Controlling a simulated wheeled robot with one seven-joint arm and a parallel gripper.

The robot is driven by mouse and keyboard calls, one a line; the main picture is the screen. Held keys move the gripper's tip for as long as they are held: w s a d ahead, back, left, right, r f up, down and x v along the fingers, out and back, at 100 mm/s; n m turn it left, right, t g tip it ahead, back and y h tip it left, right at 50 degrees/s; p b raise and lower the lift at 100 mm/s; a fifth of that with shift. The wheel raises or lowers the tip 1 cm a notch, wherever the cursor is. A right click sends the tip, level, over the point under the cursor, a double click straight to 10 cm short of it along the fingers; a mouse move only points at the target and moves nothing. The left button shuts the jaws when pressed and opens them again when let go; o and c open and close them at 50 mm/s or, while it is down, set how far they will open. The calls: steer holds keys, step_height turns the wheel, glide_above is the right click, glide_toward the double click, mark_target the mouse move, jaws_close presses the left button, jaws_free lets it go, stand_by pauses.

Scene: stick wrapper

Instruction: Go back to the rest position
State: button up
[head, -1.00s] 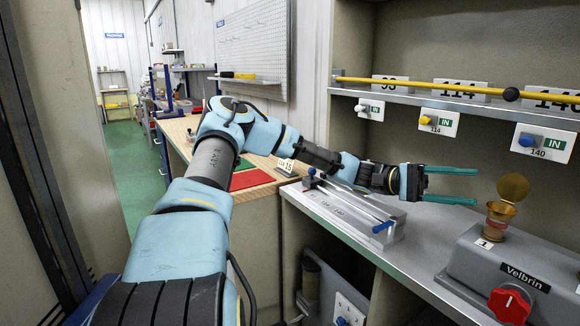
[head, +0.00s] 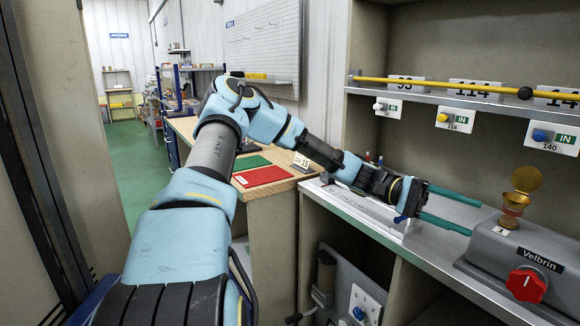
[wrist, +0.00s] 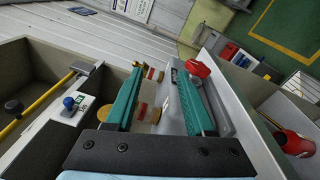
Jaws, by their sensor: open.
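My gripper (head: 458,212) is open and empty, with its two teal fingers apart, pointing right above the metal counter (head: 345,204). In the wrist view my gripper (wrist: 160,92) also shows nothing between its fingers except things farther off. To the right of the fingertips stands the grey Velbrin machine (head: 500,250) with a red knob (head: 526,284) and a brass cup with a raised round lid (head: 520,190). The fingers are apart from the cup in the head view. My arm crosses in front of part of the counter's slanted metal fixture (head: 365,212).
A shelf with a yellow rod (head: 440,86) and several numbered IN switches (head: 455,120) is above the counter. A wooden table (head: 262,207) with a red mat (head: 262,176) and a green mat (head: 252,162) lies behind my arm. A green-floored aisle (head: 134,175) is open at left.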

steer(key=a+f+n+t+y, duration=0.3)
steer(key=a+f+t+y, duration=0.45)
steer(key=a+f, duration=0.65)
steer(key=w+a+r+n+t+y, duration=0.1)
steer(key=a+r+t, duration=0.1)
steer(key=a, duration=0.6)
steer(key=w+a+r+n+t+y, duration=0.1)
steer(key=a+r+t, duration=0.1)
steer(key=a, duration=0.6)
steer(key=w+a+r+n+t+y, duration=0.1)
steer(key=a+t, duration=0.3)
steer(key=a, duration=0.4)
steer(key=shift+w+a+r+y, duration=0.15)
steer(key=shift+a+r+y, duration=0.2)
steer(key=shift+r, duration=0.55)
